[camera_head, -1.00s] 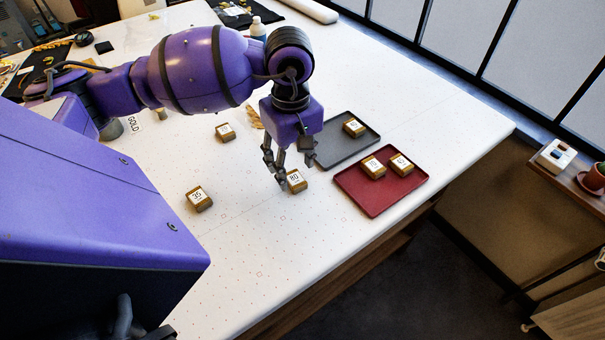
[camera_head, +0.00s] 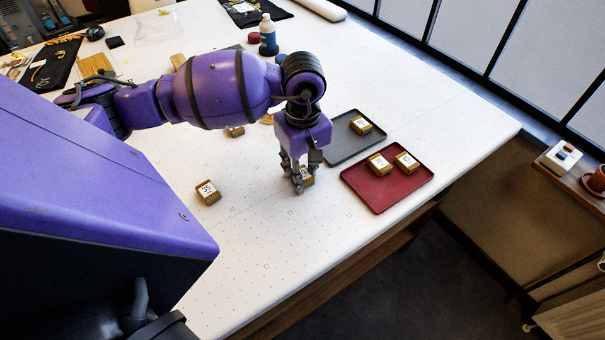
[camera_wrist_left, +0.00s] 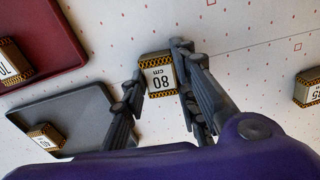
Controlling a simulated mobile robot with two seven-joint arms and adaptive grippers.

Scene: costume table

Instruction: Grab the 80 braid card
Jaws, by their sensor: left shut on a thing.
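The 80 braid card (camera_wrist_left: 160,78) is a small block with a white label reading 80 cm and gold-and-black braid along its edges. In the left wrist view it sits between the two fingers of my left gripper (camera_wrist_left: 158,88), which is shut on it. In the head view the left gripper (camera_head: 300,182) points down at the white table, and its fingers hide most of the card (camera_head: 307,176). The card appears to be at table level; I cannot tell whether it touches the table. My right gripper is not recognisable in these views.
A red tray (camera_head: 386,197) with two braid cards lies right of the gripper. A grey tray (camera_head: 345,153) with one card (camera_head: 361,125) lies behind it. A card labelled 35 (camera_head: 207,191) stands to the left, and another card (camera_head: 235,131) is partly behind my arm. The table's front is clear.

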